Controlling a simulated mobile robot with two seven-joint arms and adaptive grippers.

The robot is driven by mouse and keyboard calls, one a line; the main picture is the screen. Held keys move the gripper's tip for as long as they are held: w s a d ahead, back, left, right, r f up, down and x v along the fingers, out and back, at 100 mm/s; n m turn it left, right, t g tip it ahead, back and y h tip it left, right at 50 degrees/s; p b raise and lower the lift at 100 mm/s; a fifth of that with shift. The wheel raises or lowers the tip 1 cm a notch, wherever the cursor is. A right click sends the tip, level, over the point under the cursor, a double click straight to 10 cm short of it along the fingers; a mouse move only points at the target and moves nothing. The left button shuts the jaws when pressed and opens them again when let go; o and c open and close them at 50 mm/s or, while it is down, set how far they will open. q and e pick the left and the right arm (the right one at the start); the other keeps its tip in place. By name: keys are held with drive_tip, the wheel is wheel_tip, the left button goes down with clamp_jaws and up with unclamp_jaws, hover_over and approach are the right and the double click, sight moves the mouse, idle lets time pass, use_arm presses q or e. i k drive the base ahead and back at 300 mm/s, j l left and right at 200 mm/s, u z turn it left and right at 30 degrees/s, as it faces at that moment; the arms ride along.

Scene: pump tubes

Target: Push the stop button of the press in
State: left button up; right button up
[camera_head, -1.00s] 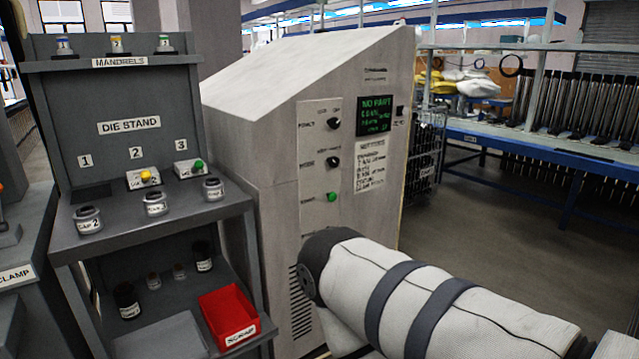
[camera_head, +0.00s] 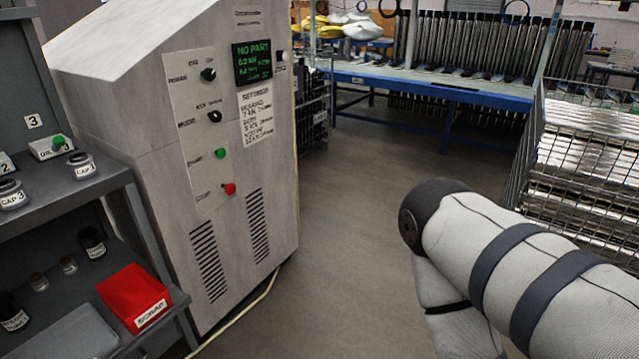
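The press cabinet (camera_head: 110,110) is a pale grey box with a sloped top, left of centre. Its control strip carries a red stop button (camera_head: 229,188) at the bottom, with a green button (camera_head: 220,153) above it and two black knobs higher up. The stop button is in plain sight with nothing in front of it. The screen (camera_head: 252,63) reads "NO PART" in green. My arm, white with dark bands, comes in from the right and ends in a dark joint apart from the cabinet. Neither gripper shows.
A dark die stand (camera_head: 100,180) with caps and a red scrap bin (camera_head: 134,298) stands left of the press. A cable (camera_head: 245,310) lies on the floor at the cabinet's base. Open floor (camera_head: 350,200) lies to its right, with a blue bench (camera_head: 430,88) behind and a wire rack (camera_head: 575,150) at right.

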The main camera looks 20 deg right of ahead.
sight(230, 189)
drive_tip(key=i+l+u, duration=0.1)
drive_tip(key=i+l, duration=1.25)
